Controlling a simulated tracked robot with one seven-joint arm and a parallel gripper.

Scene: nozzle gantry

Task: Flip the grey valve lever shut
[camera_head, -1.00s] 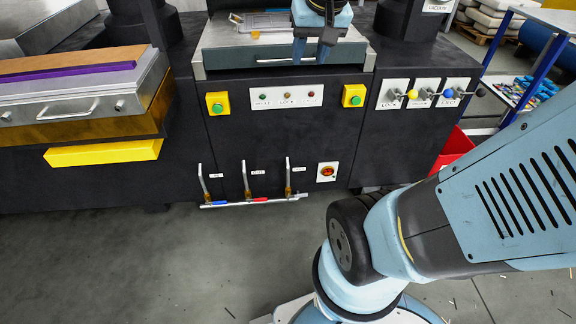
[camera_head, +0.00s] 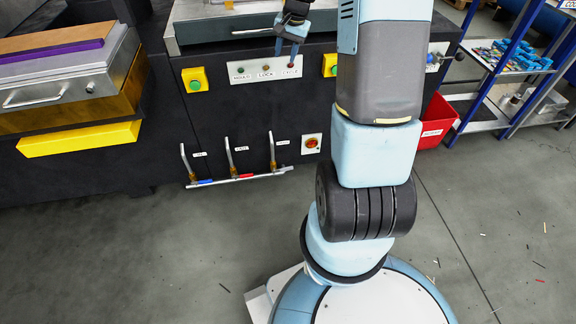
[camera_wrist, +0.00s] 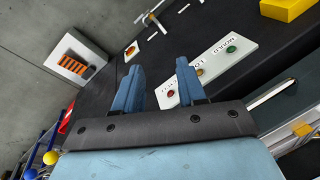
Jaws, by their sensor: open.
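Three upright metallic levers, left (camera_head: 186,160), middle (camera_head: 229,153) and right (camera_head: 272,150), stand on a low pipe (camera_head: 262,176) at the front of the black machine. The pipe has blue and red sections; I cannot tell which lever is the grey one. My gripper (camera_head: 286,52) is above them, in front of the button panel (camera_head: 265,68). In the wrist view its two blue fingers (camera_wrist: 158,70) are apart and empty, with the panel (camera_wrist: 205,68) beyond them. Part of one lever (camera_wrist: 151,17) shows at the top of the wrist view.
A red rotary switch (camera_head: 312,143) sits right of the levers. Yellow button boxes (camera_head: 195,80) flank the panel. A yellow bar (camera_head: 80,138) juts out at left. A red bin (camera_head: 436,122) and blue rack (camera_head: 492,70) stand at right. The floor before the levers is clear.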

